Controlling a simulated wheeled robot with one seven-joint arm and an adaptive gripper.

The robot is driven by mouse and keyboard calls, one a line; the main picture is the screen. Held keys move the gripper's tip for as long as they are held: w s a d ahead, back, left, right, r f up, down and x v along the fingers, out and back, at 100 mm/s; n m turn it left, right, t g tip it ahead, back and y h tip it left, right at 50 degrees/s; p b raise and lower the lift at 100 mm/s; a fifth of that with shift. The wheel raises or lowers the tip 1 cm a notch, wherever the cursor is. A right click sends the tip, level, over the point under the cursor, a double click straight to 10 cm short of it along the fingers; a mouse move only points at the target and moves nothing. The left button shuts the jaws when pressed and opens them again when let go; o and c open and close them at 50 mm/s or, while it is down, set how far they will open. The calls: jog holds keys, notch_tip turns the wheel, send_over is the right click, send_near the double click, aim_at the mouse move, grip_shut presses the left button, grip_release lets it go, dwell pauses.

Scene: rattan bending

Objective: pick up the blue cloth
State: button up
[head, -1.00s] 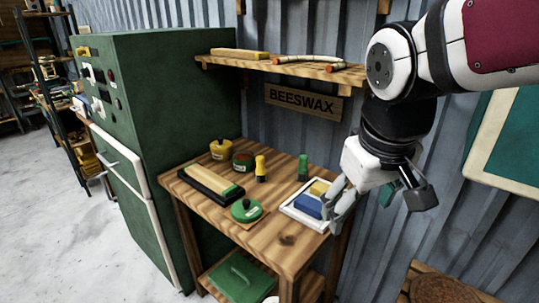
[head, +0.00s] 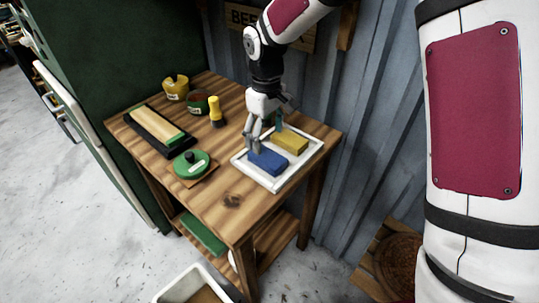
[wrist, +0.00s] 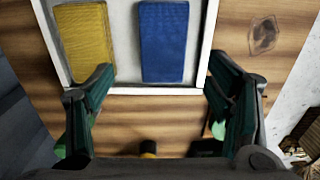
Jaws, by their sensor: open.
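The blue cloth (head: 268,160) is a folded block lying in a white tray (head: 276,184) on the wooden table. In the wrist view the blue cloth (wrist: 163,40) lies ahead of my fingers, right of a yellow cloth (wrist: 84,42). My gripper (head: 264,140) is open and empty, above the tray near the blue cloth's far edge. In the wrist view my gripper's fingers (wrist: 160,82) are spread wide at the tray's edge. I cannot tell the exact height of the fingers over the cloth.
The yellow cloth (head: 290,141) shares the tray. The table's front (head: 225,215) is mostly clear.

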aim_at(268, 156)
jog(key=f, duration=0.6)
jog(key=shift+s+f, duration=0.3)
jog(key=shift+s, duration=0.1)
jog(key=shift+c, duration=0.5)
jog(key=shift+d, duration=0.1)
jog(key=c, duration=1)
